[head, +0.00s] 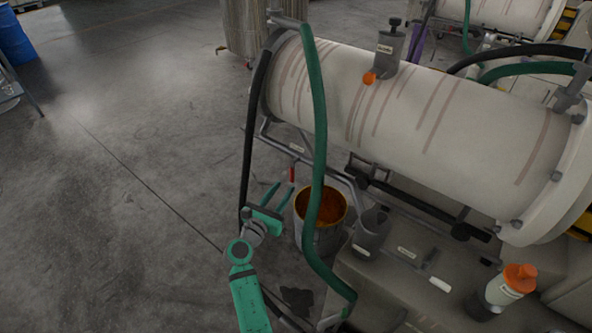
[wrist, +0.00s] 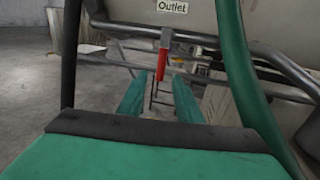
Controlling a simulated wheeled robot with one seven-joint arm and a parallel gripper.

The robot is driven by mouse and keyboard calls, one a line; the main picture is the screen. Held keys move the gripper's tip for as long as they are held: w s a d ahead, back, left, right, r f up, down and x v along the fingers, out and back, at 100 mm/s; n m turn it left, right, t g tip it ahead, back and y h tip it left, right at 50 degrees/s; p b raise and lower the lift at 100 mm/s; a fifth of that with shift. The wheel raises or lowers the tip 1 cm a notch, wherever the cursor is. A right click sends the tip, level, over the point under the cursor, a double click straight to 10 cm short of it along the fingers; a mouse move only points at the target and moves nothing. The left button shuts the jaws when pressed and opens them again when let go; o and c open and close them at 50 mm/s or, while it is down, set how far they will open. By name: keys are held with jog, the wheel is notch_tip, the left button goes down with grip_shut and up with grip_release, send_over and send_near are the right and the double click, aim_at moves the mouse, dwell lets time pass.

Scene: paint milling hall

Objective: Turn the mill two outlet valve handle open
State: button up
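In the wrist view the red handle (wrist: 164,62) hangs upright below a label reading "Outlet" (wrist: 171,7). My gripper (head: 279,186) has two green fingers, spread apart with nothing between them. In the wrist view the gripper (wrist: 160,80) points at the handle, whose lower end appears in line with the gap, just above the fingertips. The exact distance in depth is unclear.
A bucket with orange-brown contents (head: 320,207) stands just right of my gripper. A green hose (head: 318,130) and a black hose (head: 250,140) hang on either side of the handle. Floor at left is open.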

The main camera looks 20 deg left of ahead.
jog(key=shift+w+d+r, duration=0.2)
jog(key=shift+w+r, duration=0.1)
jog(key=shift+w, duration=0.35)
jog(key=w+d, duration=0.1)
jog(key=w, duration=0.8)
jog(key=shift+w+d, duration=0.2)
jog(key=shift+w, duration=0.15)
jog(key=shift+f, duration=0.1)
grip_shut()
